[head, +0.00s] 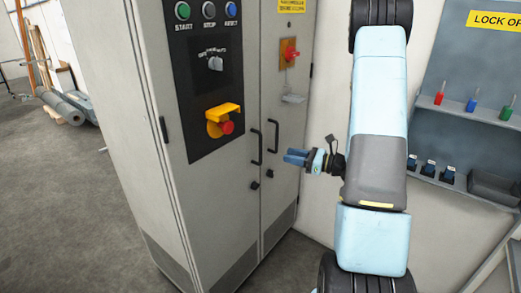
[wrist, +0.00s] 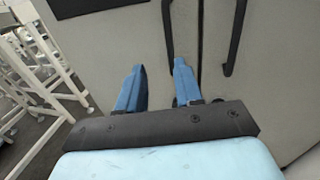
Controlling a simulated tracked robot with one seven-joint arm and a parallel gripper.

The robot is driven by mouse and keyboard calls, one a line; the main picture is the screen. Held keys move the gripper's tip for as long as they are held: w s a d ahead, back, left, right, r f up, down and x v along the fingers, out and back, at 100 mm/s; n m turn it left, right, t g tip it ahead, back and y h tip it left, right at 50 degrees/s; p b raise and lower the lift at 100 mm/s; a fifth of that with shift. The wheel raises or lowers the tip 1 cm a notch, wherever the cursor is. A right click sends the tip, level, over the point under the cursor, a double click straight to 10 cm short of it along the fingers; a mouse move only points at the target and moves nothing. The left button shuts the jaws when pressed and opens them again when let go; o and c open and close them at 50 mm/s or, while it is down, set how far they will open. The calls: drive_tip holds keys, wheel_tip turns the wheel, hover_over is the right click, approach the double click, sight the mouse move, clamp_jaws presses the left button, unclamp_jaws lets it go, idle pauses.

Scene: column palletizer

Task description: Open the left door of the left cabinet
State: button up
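The grey cabinet (head: 147,125) stands at the left in the head view, its two doors looking shut. Its left door (head: 245,95) carries a dark control panel and a black bar handle (head: 257,148). The right door (head: 288,112) has a similar handle (head: 273,136). My gripper (head: 286,156) is in front of the right door, fingers pointing left. In the wrist view my gripper (wrist: 159,65) is open, with a gap between its blue fingers. I cannot tell the depth between fingers and handle.
A red rotary switch (head: 290,54) is on the right door. A yellow-hooded red button (head: 225,126) protrudes from the left door. A lockout board (head: 465,75) with shelves is at the right. Grey floor (head: 55,205) is open at the left.

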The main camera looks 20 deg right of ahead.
drive_tip(key=d+f, duration=0.1)
hover_over(261, 161)
drive_tip(key=shift+w+m+t, duration=0.35)
drive_tip(key=shift+m+t, duration=0.05)
idle(0.3)
drive_tip(key=shift+c, duration=0.5)
clamp_jaws()
